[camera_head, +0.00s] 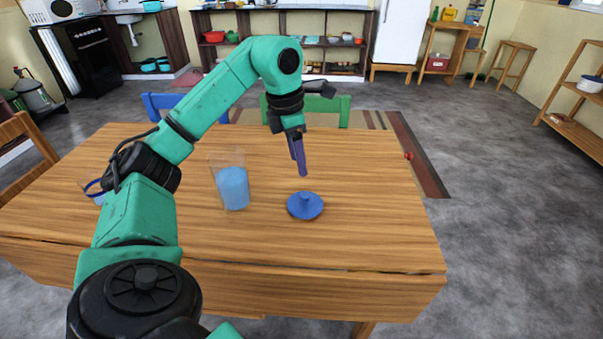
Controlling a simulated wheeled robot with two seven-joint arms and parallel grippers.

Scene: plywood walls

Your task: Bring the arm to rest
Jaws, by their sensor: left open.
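My left arm reaches in from the lower left over a wooden table (380,235). My left gripper (301,172) points down above the table, with its purple fingers seen nearly edge-on; it is open and holds nothing visible. A round blue lid with a knob (306,207) lies on the table just below the fingertips, apart from them. A clear container with light blue contents (234,188) stands upright to the left of the lid. My right gripper does not show.
A glass bowl with a blue rim (95,192) sits at the table's left, partly hidden by my arm. A blue chair (165,104) and a green chair (335,108) stand behind the table. The table's right part is clear. Shelves (322,50) line the far wall.

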